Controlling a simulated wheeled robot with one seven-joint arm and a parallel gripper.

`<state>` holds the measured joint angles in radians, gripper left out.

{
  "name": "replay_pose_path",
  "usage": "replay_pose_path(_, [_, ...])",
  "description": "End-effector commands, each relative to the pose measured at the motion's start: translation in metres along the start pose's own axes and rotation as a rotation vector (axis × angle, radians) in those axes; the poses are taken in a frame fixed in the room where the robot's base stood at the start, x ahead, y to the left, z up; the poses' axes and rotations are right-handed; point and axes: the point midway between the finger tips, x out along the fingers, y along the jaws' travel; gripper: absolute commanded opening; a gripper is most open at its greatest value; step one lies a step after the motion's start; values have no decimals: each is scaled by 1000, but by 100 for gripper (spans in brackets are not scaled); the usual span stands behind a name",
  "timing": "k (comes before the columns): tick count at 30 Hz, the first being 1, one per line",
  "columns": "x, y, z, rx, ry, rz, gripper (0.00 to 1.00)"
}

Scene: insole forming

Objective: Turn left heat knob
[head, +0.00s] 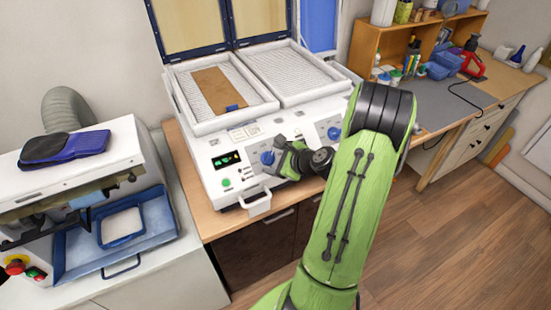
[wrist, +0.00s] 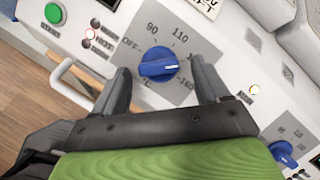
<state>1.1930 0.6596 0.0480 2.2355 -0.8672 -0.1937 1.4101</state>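The left heat knob is blue and sits on a grey dial plate marked OFF, 90 and 110. It shows in the head view (head: 267,158), beside my gripper (head: 279,157), and in the middle of the wrist view (wrist: 158,62). In the wrist view, my gripper (wrist: 160,70) is open, with one dark finger on each side of the knob and a gap on both sides. The knob's grip lies roughly level in that picture; its exact setting is hard to read. The knob's base shows between the fingers.
The right heat knob (head: 333,133) is on the same white panel; it also shows in the wrist view (wrist: 283,153). A green button (head: 226,183) and a white handle (head: 257,203) are left of my gripper. Two white trays lie above the panel, one holding a brown sheet (head: 215,90).

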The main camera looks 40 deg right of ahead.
Motion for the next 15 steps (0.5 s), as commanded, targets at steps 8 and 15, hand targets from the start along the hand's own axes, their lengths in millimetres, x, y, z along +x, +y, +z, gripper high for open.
replay_pose_path(8, [-9, 0, -1, 0, 1, 0, 74])
replay_pose_path(15, [-72, -1, -2, 2, 5, -6, 74])
